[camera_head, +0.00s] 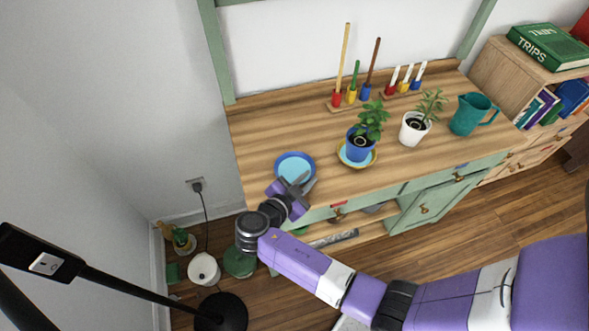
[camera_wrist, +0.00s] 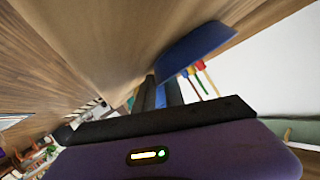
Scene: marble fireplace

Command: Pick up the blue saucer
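The blue saucer (camera_head: 293,165) has a darker blue rim and a light blue middle. It lies near the left front of the wooden tabletop in the head view. My gripper (camera_head: 305,180) is at the saucer's front right edge, its two fingers a little apart. The fingers cover part of that rim. In the wrist view the saucer (camera_wrist: 200,48) shows as a dark blue shape just beyond the fingertips (camera_wrist: 160,82). Whether a finger touches the rim is hidden.
A blue pot with a plant (camera_head: 359,148) on a yellow-rimmed saucer stands close to the right. A white pot (camera_head: 413,130), a teal pitcher (camera_head: 470,114) and peg racks (camera_head: 350,100) are farther off. The tabletop (camera_head: 262,130) behind the blue saucer is clear.

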